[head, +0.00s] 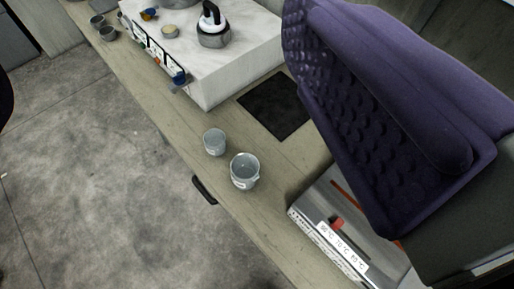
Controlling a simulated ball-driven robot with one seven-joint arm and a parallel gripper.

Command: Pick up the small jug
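Two small grey, open-topped vessels stand upright on the narrow wooden counter (180,128). The nearer, larger one (244,172) looks jug-like, with a slight projection on its right side. The other (214,142) is smaller and stands just up-left of it. Both have a small pale label. I cannot tell for sure which is the small jug. A large purple part with a bumpy face, apparently my gripper (390,110), fills the upper right, close to the camera and apart from both vessels. Its fingertips cannot be made out, and nothing is seen held.
A grey box with a white label (345,245) lies right of the vessels. A black mat (275,105) is behind them. A white block (235,65) carries a kettle (213,30). Small cups (107,33) stand at the far left. Bare floor (90,170) is left of the counter.

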